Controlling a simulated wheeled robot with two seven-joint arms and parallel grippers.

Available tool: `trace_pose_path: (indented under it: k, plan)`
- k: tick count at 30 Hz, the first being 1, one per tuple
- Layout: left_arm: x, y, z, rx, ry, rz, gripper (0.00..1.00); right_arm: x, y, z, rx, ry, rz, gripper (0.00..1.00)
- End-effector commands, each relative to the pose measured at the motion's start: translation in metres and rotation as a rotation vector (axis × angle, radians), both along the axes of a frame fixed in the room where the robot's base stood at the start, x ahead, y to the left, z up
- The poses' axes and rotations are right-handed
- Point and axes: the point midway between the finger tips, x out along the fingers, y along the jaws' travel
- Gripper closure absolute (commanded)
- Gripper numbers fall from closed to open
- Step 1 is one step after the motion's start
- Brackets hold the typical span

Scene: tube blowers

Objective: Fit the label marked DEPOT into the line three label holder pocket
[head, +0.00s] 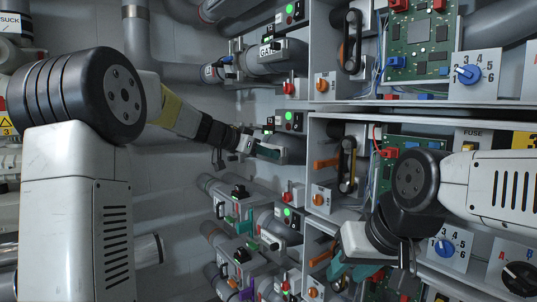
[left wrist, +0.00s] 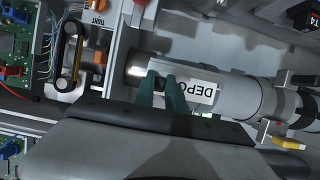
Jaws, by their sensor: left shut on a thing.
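In the left wrist view a white label (left wrist: 203,92) reads "DEPO" in black, with any further letter hidden at its edge. My left gripper (left wrist: 163,90), with teal fingers, is shut on the label and holds it in front of a grey tube. In the head view my left gripper (head: 262,150) is at the middle tube unit, beside a box with a green light. I cannot tell whether the label sits in a holder pocket. My right gripper (head: 350,268), also teal-fingered, is at the lower right by the shelves; its fingers are partly hidden and hold nothing I can make out.
Several similar tube units stand in a column, including an upper one marked "GATE" (head: 268,50) and a lower one (head: 236,208). A rack with green circuit boards (head: 420,48) and a blue dial (head: 468,73) is to the right.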

Motion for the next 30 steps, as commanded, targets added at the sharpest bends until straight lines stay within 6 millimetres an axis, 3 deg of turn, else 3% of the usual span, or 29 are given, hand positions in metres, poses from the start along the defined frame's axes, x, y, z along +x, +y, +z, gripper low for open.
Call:
trace_pose_path:
  k: [12,13,16,17,26,30]
  plan:
    - [0.000,0.000,-0.005,0.000,0.001,0.000,1.00,0.000,0.000,0.000,0.000,0.000,0.000,0.64]
    - [0.000,0.000,-0.006,0.000,0.001,0.000,0.81,0.000,0.000,0.000,0.000,0.000,0.000,0.64]
    - [0.000,0.000,-0.006,0.000,0.001,0.000,0.61,0.000,0.000,0.000,0.000,0.000,0.000,0.64]
    - [0.000,0.000,-0.005,0.000,0.001,0.000,0.59,0.000,0.000,0.000,0.000,0.000,0.000,0.64]
    - [-0.001,0.001,-0.005,0.000,0.000,0.000,0.59,0.000,0.000,0.000,0.000,0.000,0.000,0.64]
    - [-0.008,0.012,0.001,0.000,0.000,0.001,0.59,0.000,0.000,0.000,0.000,0.000,0.000,0.64]
